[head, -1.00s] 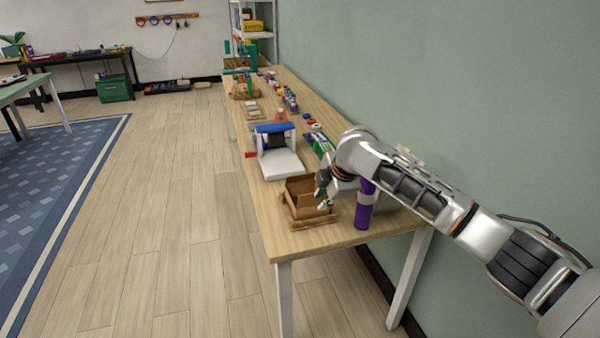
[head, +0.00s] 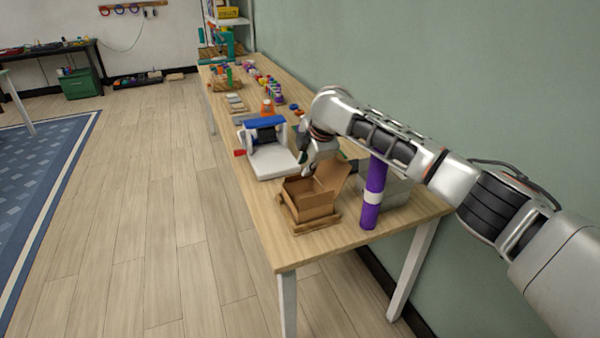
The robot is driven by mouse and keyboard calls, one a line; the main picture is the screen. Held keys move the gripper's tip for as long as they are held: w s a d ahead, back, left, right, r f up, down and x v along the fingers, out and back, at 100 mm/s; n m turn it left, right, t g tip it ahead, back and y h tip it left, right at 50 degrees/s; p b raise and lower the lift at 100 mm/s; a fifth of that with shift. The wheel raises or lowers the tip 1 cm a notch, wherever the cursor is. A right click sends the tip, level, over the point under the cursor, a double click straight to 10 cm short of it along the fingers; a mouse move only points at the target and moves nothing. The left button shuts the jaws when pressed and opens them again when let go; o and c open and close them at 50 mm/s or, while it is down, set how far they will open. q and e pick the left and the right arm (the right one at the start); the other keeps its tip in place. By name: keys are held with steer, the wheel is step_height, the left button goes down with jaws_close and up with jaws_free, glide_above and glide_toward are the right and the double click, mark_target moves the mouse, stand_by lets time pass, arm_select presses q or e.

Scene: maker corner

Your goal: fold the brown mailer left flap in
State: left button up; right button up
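The brown mailer (head: 312,213) is an open cardboard box near the table's front end. One flap (head: 333,174) stands up and leans outward at its back right. Another flap piece lies low along its front edge, and its left side shows a short raised edge. My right gripper (head: 306,170) points down just behind the mailer, beside the white device. It looks apart from the box, but contact at the rear edge is hard to tell. Its fingers are small and partly merged with the background, so their opening is unclear. My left gripper is out of view.
A purple tube (head: 373,192) with a white band stands right of the mailer, before a grey box (head: 395,188). A white and blue device (head: 270,158) sits behind left.

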mark_target(299, 176)
steer(key=b+x, duration=0.1)
steer(key=x, duration=0.4)
steer(key=shift+b, duration=0.4)
steer(key=c, duration=0.4)
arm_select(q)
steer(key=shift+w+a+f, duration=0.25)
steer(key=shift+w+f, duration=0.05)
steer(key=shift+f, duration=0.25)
arm_select(e)
jaws_close()
